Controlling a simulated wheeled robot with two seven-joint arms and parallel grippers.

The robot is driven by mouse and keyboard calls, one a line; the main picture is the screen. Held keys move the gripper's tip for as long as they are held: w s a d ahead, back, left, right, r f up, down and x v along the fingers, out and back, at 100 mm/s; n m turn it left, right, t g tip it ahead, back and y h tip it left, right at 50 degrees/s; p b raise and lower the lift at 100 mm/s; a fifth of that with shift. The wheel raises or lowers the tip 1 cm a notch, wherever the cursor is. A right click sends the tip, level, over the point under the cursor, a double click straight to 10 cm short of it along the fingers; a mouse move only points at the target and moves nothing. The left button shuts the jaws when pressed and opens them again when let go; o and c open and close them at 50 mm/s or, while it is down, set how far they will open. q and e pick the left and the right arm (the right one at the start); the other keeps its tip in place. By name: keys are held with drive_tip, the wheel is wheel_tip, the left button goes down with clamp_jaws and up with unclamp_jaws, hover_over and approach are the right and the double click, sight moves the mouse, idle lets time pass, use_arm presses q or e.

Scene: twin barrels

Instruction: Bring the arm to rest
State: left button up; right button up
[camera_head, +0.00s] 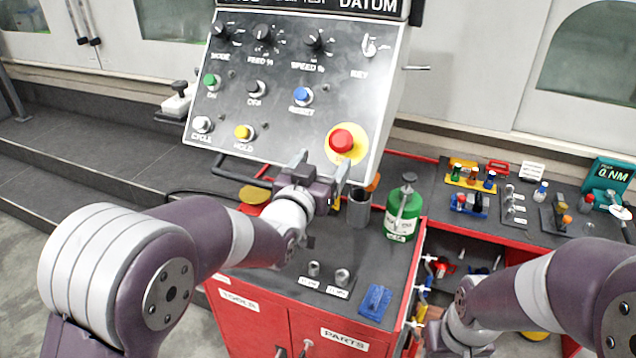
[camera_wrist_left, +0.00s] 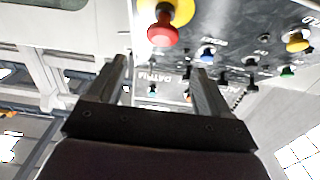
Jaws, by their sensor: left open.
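My left gripper (camera_head: 321,168) is in front of the lower edge of the grey control panel (camera_head: 285,120), with its fingers pointing up toward it. In the left wrist view the gripper (camera_wrist_left: 161,68) has its two fingers spread apart with nothing between them. The red emergency button (camera_head: 341,140) on its yellow disc is just above the gripper, and it also shows in the left wrist view (camera_wrist_left: 162,33) beyond the fingertips. I cannot tell the exact gap to the panel. My right arm comes in at the lower right; its fingertips are not visible.
Below the left gripper is a red cabinet (camera_head: 249,304) with a dark top. A green bottle (camera_head: 402,220) and a grey metal cup (camera_head: 358,208) stand close to the right of the gripper. A blue item (camera_head: 376,301) lies near the front. A side bench holds small tools and a torque display (camera_head: 609,177).

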use_arm(q)
drive_tip(key=shift+v, duration=0.95)
use_arm(e)
drive_tip(key=shift+w+f, duration=0.2)
drive_tip(key=shift+f, duration=0.3)
use_arm(q)
drive_tip(key=s+a+f+g+y, duration=0.2)
drive_tip(key=s+f+g, duration=0.2)
drive_tip(key=f, duration=0.3)
drive_tip(key=s+a+f+g+y, duration=0.1)
drive_tip(key=s+a+f+g, duration=0.2)
drive_tip(key=f, duration=0.4)
drive_tip(key=s+a+f+n+g+y+b, duration=0.1)
drive_tip(key=s+a+f+g, duration=0.3)
drive_tip(key=s, duration=0.4)
drive_tip(key=s+a+f+n+g+y+b, duration=0.1)
drive_tip(key=s+a+f+g, duration=0.3)
drive_tip(key=s, duration=0.5)
drive_tip(key=shift+a+n+g+y, duration=0.3)
drive_tip(key=shift+a+n+g, duration=0.2)
drive_tip(key=shift+n+g, duration=0.15)
use_arm(e)
drive_tip(key=shift+f, duration=0.8)
use_arm(q)
drive_tip(key=shift+s, duration=0.15)
drive_tip(key=shift+r, duration=0.1)
use_arm(e)
drive_tip(key=shift+s, duration=0.1)
